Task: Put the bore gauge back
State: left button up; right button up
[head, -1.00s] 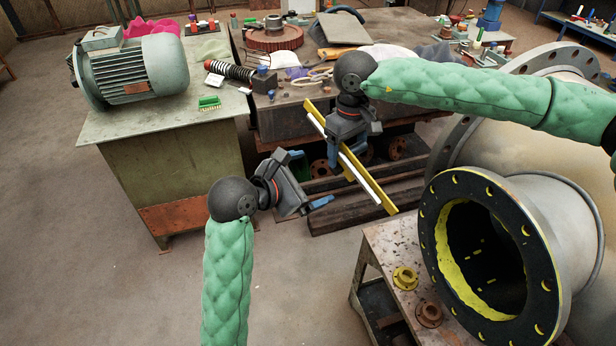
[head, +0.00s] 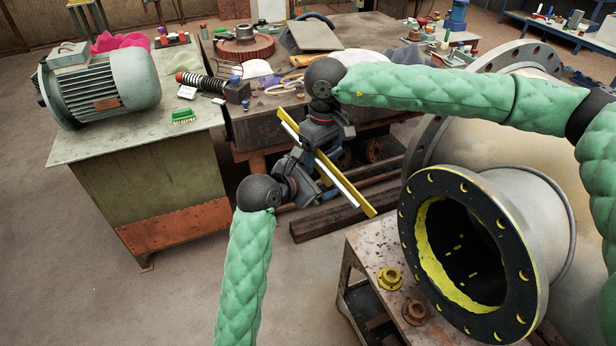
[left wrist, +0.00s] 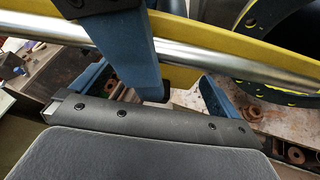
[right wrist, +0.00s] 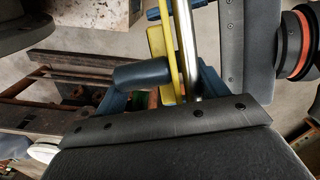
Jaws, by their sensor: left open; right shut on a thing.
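The bore gauge (head: 345,184) is a long yellow bar with a silver rod alongside it. It hangs tilted in mid-air, its lower end towards the flanged pipe. My right gripper (head: 318,138) is shut on its upper part; the right wrist view shows the rod (right wrist: 185,45) between the fingers (right wrist: 178,84). My left gripper (head: 312,172) is open at the gauge's middle, just below the right one. In the left wrist view the rod (left wrist: 220,62) crosses close behind one blue finger of the left gripper (left wrist: 180,90); I cannot tell whether it touches.
A green bench (head: 150,140) with a motor (head: 105,88) stands at left. A cluttered dark table (head: 265,125) is behind the grippers. Floor at front left is clear.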

pick_arm(q)
jog(key=shift+w+d+f, duration=0.1)
jog(key=shift+w+d, duration=0.1)
jog(key=shift+c, duration=0.2)
jog(key=c, duration=1.1)
jog(key=shift+c, duration=0.3)
pick_arm(e)
jog(key=o, duration=1.3)
pick_arm(q)
jog(key=shift+d, duration=0.1)
pick_arm(e)
jog(key=shift+s+a, duration=0.15)
jog(key=r, duration=1.2)
jog(key=shift+w, duration=0.3)
